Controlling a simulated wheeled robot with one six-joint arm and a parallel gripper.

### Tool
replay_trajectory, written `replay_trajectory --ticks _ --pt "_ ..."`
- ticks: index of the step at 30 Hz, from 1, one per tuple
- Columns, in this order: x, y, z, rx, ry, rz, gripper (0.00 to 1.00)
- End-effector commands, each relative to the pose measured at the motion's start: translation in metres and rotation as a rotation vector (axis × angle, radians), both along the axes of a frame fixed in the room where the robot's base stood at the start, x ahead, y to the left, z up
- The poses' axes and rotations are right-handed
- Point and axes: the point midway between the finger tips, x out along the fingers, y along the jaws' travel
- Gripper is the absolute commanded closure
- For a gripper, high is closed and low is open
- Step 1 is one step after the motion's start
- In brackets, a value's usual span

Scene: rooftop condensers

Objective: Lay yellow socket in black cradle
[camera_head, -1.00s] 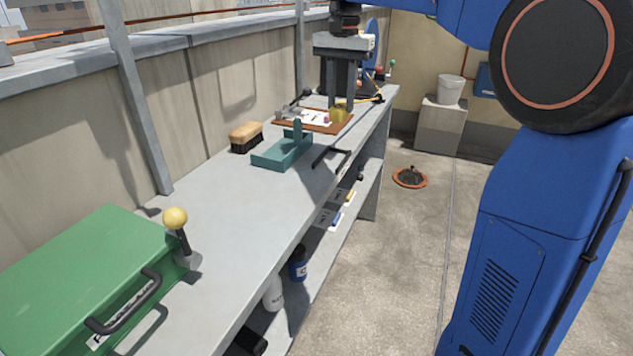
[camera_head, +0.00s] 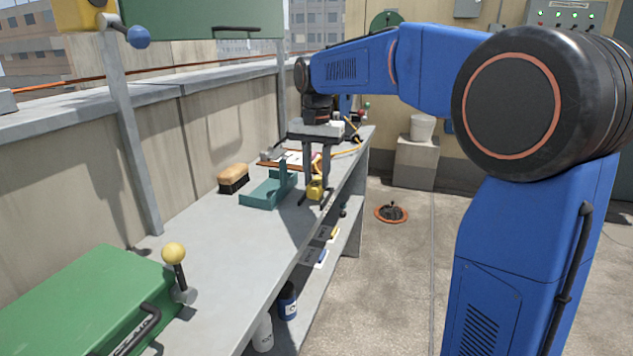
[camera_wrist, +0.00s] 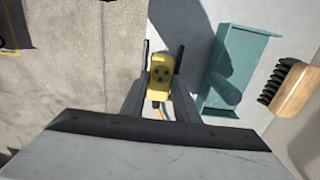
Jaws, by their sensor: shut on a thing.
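The yellow socket (camera_head: 314,189) is between the fingers of my gripper (camera_head: 316,178), which is shut on it at the bench's front edge. In the wrist view the socket (camera_wrist: 160,71) shows its dark holes, with a cable trailing from it. The black cradle (camera_head: 303,197) shows as thin dark parts beside and below the socket, largely hidden by the socket and fingers. Dark bars (camera_wrist: 179,59) flank the socket in the wrist view; I cannot tell whether they are cradle or fingertips. I cannot tell whether the socket touches the cradle.
A teal holder (camera_head: 262,200) with an upright plate stands just left of my gripper. A brush (camera_head: 233,177) lies behind it. An orange-brown board and a yellow cable (camera_head: 347,151) are farther back. A green case (camera_head: 85,305) fills the near bench; the middle between is clear.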

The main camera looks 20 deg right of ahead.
Motion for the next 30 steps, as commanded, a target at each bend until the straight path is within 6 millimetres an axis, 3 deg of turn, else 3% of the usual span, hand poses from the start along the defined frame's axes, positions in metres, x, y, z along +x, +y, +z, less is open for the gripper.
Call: replay_trajectory --ticks 3,14,15,17,30 --pt "0.0 0.0 -0.013 0.0 0.001 0.0 0.97" --pt "0.0 0.0 -0.017 0.0 0.0 0.0 0.97" --pt "0.0 0.0 -0.018 0.0 0.0 0.0 0.7" --pt "0.0 0.0 -0.017 0.0 0.0 0.0 0.56" --pt "0.0 0.0 -0.009 0.0 -0.001 0.0 0.54"
